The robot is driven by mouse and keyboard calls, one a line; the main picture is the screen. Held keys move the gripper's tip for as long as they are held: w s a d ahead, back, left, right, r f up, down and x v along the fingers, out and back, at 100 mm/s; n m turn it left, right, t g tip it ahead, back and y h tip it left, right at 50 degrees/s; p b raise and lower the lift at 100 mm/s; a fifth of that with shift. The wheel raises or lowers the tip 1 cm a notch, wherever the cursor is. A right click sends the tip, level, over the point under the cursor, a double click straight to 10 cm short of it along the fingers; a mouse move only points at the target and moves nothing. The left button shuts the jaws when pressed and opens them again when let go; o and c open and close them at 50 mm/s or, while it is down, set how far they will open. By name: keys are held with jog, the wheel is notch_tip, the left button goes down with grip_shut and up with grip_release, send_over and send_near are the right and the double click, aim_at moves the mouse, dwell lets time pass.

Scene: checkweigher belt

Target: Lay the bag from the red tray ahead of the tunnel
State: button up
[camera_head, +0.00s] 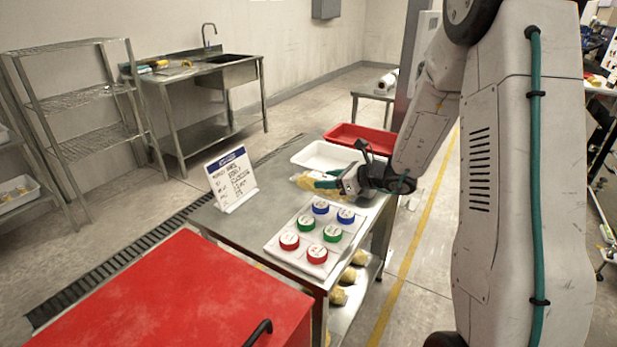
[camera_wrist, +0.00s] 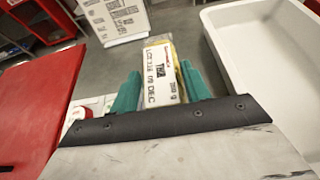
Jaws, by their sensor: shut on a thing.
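My gripper (camera_head: 328,182) is shut on a bag (camera_head: 304,183) with yellow contents, over the steel table. In the wrist view the bag (camera_wrist: 160,72) sits between the two teal fingers (camera_wrist: 161,90), its white printed label facing the camera. The red tray (camera_head: 345,129) is at the far end of the table; its visible inside looks empty, and my arm hides its right part. No tunnel can be made out in either view.
A white tray (camera_head: 312,147) lies in front of the red tray. A white board (camera_head: 278,244) with several coloured weights is nearer, and a sign (camera_head: 232,180) stands at the left edge. A red-topped cabinet (camera_head: 170,300) fills the foreground. Bags (camera_head: 338,296) lie on the lower shelf.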

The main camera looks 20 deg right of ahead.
jog(key=w+a, duration=0.2)
jog(key=w, duration=0.2)
jog(key=w+a+f, duration=0.1)
jog(key=w+a, duration=0.1)
jog(key=w, duration=0.2)
jog(key=w+a, duration=0.2)
jog(key=w, duration=0.3)
jog(key=shift+a+f, duration=0.15)
jog(key=shift+a, duration=0.05)
jog(key=shift+w+f, duration=0.15)
jog(key=shift+f, duration=1.6)
jog(key=shift+f, duration=0.1)
jog(key=o, duration=1.1)
jog(key=shift+o, duration=0.2)
